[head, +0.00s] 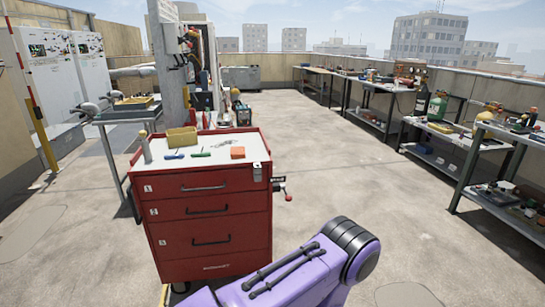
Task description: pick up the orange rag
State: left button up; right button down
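A small flat orange item (237,152), which looks like a folded orange rag, lies on the white top of a red drawer cart (212,263), near its right side. Nothing touches it from above. Neither of my grippers is in view. Only a purple link of my own arm shows at the bottom centre, in front of the cart.
The cart top also holds a yellow bin (181,138), a bottle (145,147), and blue (174,156) and green (201,154) tools. A vise-like part sticks out at its right side. Workbenches (480,148) line the right wall. The concrete floor between is clear.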

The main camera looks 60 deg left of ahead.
aim_at(236, 152)
jog(key=u, duration=0.35)
jog(key=i, duration=1.15)
jog(key=u, duration=1.05)
jog(key=i, duration=1.2)
jog(key=u, duration=1)
